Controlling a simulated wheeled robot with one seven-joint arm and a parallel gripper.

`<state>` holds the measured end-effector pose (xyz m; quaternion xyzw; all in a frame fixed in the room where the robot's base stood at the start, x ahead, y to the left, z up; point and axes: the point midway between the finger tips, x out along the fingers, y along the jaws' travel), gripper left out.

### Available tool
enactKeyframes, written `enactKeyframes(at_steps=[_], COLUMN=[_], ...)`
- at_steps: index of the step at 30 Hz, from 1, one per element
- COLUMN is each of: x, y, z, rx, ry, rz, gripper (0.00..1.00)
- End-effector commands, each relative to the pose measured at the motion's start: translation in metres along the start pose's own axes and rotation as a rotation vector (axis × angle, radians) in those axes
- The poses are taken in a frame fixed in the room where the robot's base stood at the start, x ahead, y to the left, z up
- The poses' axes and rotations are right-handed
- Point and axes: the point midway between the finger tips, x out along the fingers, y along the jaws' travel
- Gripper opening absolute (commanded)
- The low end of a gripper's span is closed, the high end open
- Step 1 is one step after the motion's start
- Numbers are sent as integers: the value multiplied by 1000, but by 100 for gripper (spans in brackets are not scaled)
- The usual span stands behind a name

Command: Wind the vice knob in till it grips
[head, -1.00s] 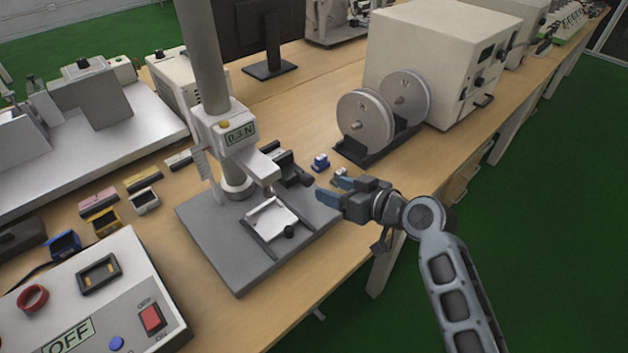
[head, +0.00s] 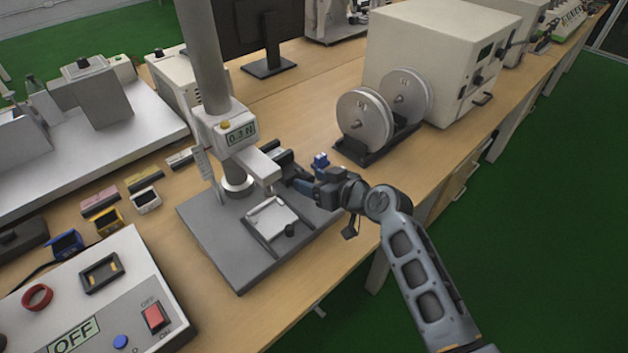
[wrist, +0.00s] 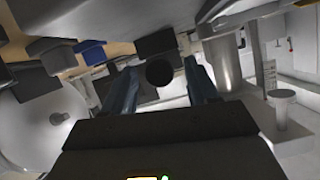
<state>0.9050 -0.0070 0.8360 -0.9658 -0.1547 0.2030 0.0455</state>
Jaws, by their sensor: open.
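In the wrist view the round black vice knob (wrist: 159,73) lies between the two fingers of my open gripper (wrist: 163,66). A gap shows on each side of the knob, so neither finger appears to touch it. How deep the knob sits between the fingers is hard to tell. In the head view my gripper hides the knob.
The stand's column (head: 207,60) and gauge head (head: 232,130), reading 0.3 N, rise left of my gripper. A white plate (head: 270,218) with a small black knob (head: 290,230) lies in front.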

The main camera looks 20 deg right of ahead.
Motion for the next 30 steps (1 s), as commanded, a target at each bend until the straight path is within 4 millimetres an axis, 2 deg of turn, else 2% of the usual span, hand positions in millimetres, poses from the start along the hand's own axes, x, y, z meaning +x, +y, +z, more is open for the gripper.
enactKeyframes(at_steps=[2,18,22,30], x=[0,0,0,1], y=[0,0,2,3], z=[0,0,2,2], rx=[0,1,31,234], ry=[0,0,1,-5], rz=[0,1,-10,-94], gripper=[55,3,3,3])
